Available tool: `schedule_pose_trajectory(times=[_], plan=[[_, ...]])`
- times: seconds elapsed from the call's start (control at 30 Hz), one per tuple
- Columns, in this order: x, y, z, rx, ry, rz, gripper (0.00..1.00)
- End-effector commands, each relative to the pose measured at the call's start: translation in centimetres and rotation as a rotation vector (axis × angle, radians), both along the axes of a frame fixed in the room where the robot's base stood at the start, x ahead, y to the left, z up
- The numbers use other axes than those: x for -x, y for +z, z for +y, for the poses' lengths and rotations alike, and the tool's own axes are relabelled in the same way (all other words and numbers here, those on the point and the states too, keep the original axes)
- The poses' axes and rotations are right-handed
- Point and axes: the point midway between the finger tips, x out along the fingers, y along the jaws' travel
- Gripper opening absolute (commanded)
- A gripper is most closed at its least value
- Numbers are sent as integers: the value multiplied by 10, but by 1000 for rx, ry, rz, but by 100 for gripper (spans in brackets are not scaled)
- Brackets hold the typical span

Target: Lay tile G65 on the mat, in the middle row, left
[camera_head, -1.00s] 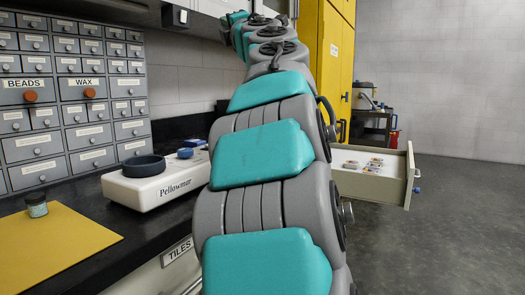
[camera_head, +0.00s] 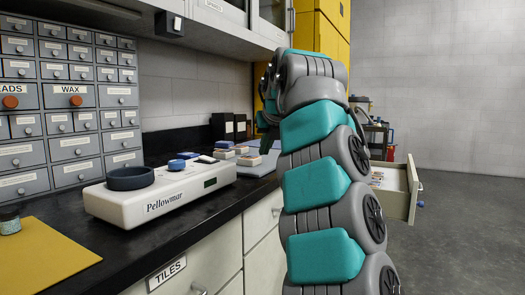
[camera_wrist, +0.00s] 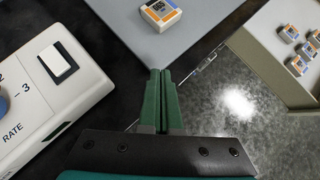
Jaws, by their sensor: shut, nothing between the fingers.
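My gripper (camera_wrist: 160,73) is shut, with its green fingertips together and nothing between them. It is by the near edge of a grey mat (camera_wrist: 208,18) on the counter. A tile with white, orange and blue markings (camera_wrist: 160,13) lies on the mat ahead of the fingertips, apart from them. Its code is too small to read. In the head view the mat (camera_head: 264,167) shows partly behind my arm, with small tiles (camera_head: 249,160) on or beside it. I cannot tell which tile is G65.
An open drawer (camera_head: 398,205) stands out to the right; several tiles (camera_wrist: 297,65) lie in it in the wrist view. A white Pellowmar device (camera_head: 160,194) with a black dish stands on the counter. A yellow sheet (camera_head: 45,262) and small jar (camera_head: 9,221) are at left.

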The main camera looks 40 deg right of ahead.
Motion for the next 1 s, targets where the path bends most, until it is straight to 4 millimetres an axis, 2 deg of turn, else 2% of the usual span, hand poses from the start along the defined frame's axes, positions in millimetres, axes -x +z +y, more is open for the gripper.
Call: schedule_pose_trajectory(times=[0.4,0.7,1.0], plan=[[-54,-59,-23,-1,4,-3,0],[-77,-54,-32,-2,6,-5,0],[-89,-55,-38,0,2,-5,0]])
